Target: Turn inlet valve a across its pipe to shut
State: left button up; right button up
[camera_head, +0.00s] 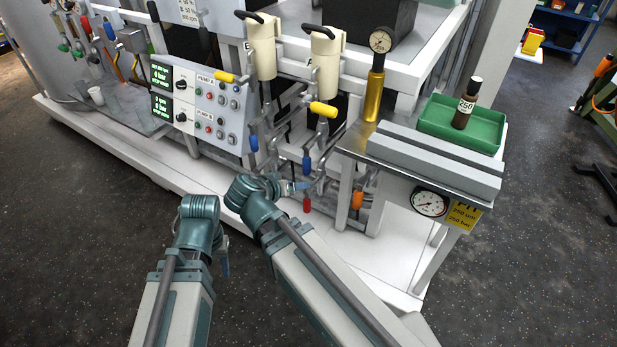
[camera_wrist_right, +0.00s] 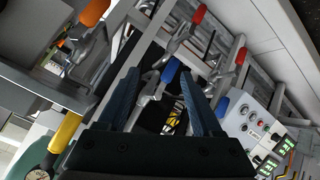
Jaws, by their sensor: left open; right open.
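I see a blue handle (camera_head: 306,165), another blue handle (camera_head: 254,143), a red handle (camera_head: 306,205), an orange handle (camera_head: 357,199) and yellow handles (camera_head: 323,109) (camera_head: 225,77). My right gripper (camera_head: 292,187) is by the pipes below the blue handle. In the right wrist view my right gripper (camera_wrist_right: 160,84) is open, with the blue handle (camera_wrist_right: 171,70) showing between its fingertips, apparently beyond them and not gripped. My left gripper (camera_head: 223,262) is open and empty, low over the floor.
The pump panel (camera_head: 196,104) stands left of the pipes. A brass cylinder (camera_head: 374,95) stands behind. Open floor lies in front.

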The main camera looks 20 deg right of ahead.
pick_arm(q)
notch_tip(320, 180, down, 23)
jog(key=b, duration=2)
jog(key=shift+f+b, duration=0.2)
jog(key=shift+b, duration=0.2)
pick_arm(e)
jog(key=w+d+f+m+t+h, duration=0.2)
jog(key=w+f+m+t+h, duration=0.1)
jog(key=w+f+t, duration=0.4)
notch_tip(320, 180, down, 2)
jog(key=shift+w+d+f+m+t+h, duration=0.1)
jog(key=shift+w+d+m+t+h, duration=0.05)
jog(key=shift+d+m+t+h, duration=0.2)
